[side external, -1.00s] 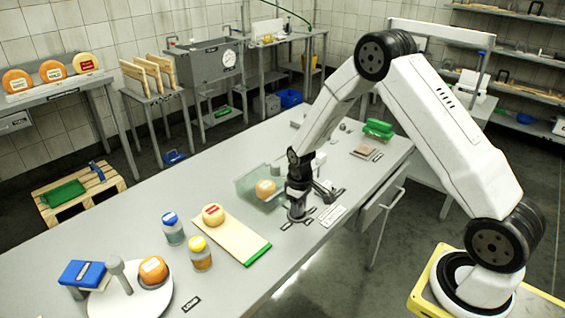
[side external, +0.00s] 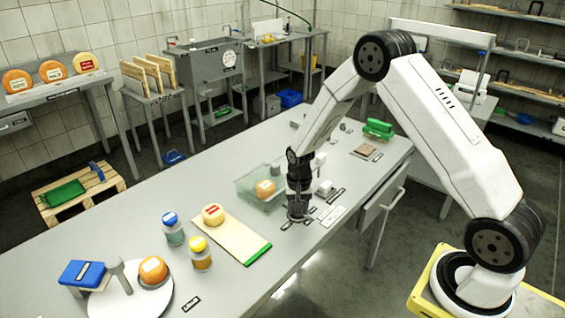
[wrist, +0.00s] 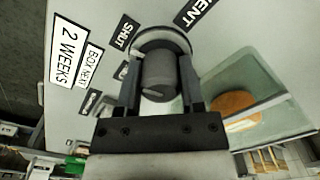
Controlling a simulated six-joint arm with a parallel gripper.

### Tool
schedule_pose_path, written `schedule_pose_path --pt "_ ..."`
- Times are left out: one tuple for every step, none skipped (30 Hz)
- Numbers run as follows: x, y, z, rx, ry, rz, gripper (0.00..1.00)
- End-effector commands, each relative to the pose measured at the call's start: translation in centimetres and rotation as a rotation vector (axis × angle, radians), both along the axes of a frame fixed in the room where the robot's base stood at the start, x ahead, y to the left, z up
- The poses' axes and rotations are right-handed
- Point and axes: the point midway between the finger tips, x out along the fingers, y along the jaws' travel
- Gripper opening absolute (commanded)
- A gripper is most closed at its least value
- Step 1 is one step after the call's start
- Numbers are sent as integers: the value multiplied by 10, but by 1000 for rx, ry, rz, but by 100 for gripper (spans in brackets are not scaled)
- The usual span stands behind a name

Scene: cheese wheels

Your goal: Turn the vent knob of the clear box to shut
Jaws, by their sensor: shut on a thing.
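The clear box (side external: 247,181) stands on the grey table with an orange cheese wheel (side external: 265,189) inside; part of it also shows at the right of the wrist view (wrist: 275,95). My gripper (side external: 298,213) points down at the table beside the box. In the wrist view its two fingers (wrist: 158,85) are closed on either side of the grey vent knob (wrist: 158,72), which sits on a round base. A SHUT label (wrist: 125,32) lies up and left of the knob, and a VENT label (wrist: 192,10) up and right. The knob is mostly hidden in the side view.
A "2 WEEKS" card (wrist: 66,45) and a "BOX NEXT" label (wrist: 91,64) lie left of the knob. A board with a cheese wheel (side external: 213,214), two jars (side external: 200,253) and a white turntable (side external: 110,305) stand nearer the camera.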

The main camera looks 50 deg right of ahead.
Motion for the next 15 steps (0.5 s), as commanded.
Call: schedule_pose_path --pt "0 0 1 0 0 -33 0" --pt "0 0 1 0 0 -52 0" --pt "0 0 1 0 0 -75 0" --pt "0 0 1 0 0 -92 0" --pt "0 0 1 0 0 -106 0" --pt "0 0 1 0 0 -125 0" --pt "0 0 1 0 0 -135 0" --pt "0 0 1 0 0 -146 0" --pt "0 0 1 0 0 -158 0" --pt "1 0 1 0 0 -165 0" --pt "1 0 1 0 0 -171 0" --pt "1 0 1 0 0 -178 0" --pt "1 0 1 0 0 -182 0" --pt "1 0 1 0 0 -184 0" --pt "1 0 1 0 0 -187 0"
